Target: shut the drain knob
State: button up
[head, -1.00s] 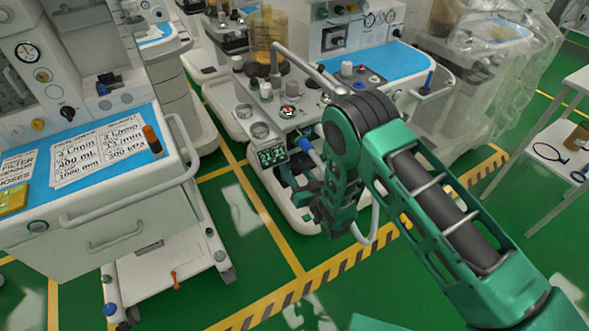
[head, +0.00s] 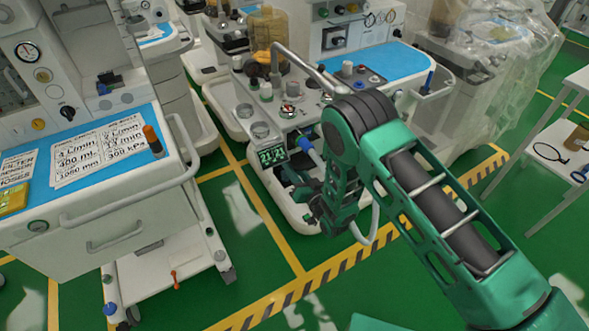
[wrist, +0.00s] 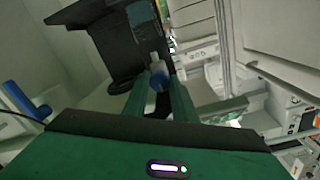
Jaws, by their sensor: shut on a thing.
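My arm and the cart's shadow hide the knob and fingertips there. The knob's turn angle cannot be told.
A blue handle (wrist: 25,100) stands to the left of my gripper in the wrist view. In the head view, a white cart with a drawer (head: 120,215) is at the left and a white table (head: 545,130) at the right.

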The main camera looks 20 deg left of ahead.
jog(key=shift+w, duration=0.1)
jog(key=o, duration=1)
jog(key=shift+o, duration=0.2)
jog(key=shift+d, duration=0.1)
jog(key=v, duration=1)
jog(key=shift+s+d, duration=0.25)
jog(key=shift+s, duration=0.05)
jog(key=shift+s, duration=0.1)
